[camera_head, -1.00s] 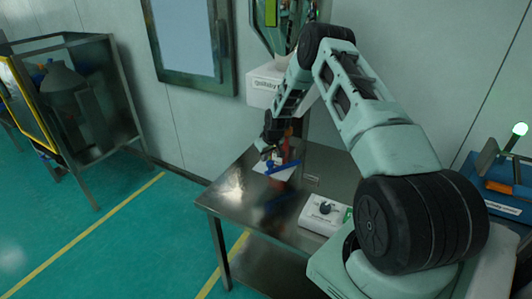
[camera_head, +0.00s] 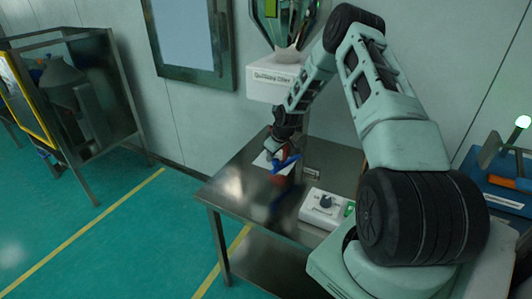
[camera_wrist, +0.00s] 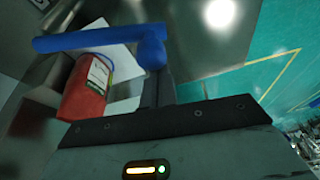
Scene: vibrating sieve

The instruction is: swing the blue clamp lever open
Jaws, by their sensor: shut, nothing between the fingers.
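A long blue lever (camera_head: 287,163) with a rounded end shows above the metal table, beside the white sheet. In the wrist view the blue lever (camera_wrist: 95,38) runs across the upper left, and its thick end meets or overlaps the tip of my gripper (camera_wrist: 158,88). Whether they touch is unclear. In the head view my gripper (camera_head: 273,151) points down close to the lever, shut and empty. A red body with a pale label (camera_wrist: 87,88) lies just under the lever, and part of it is hidden. The lever's pivot is not clear.
The metal table (camera_head: 236,185) is mostly bare on its left side. A white control box with a dark knob (camera_head: 326,207) stands at the front right. A white labelled box (camera_head: 274,82) is at the back. A framed enclosure (camera_head: 117,95) stands far left.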

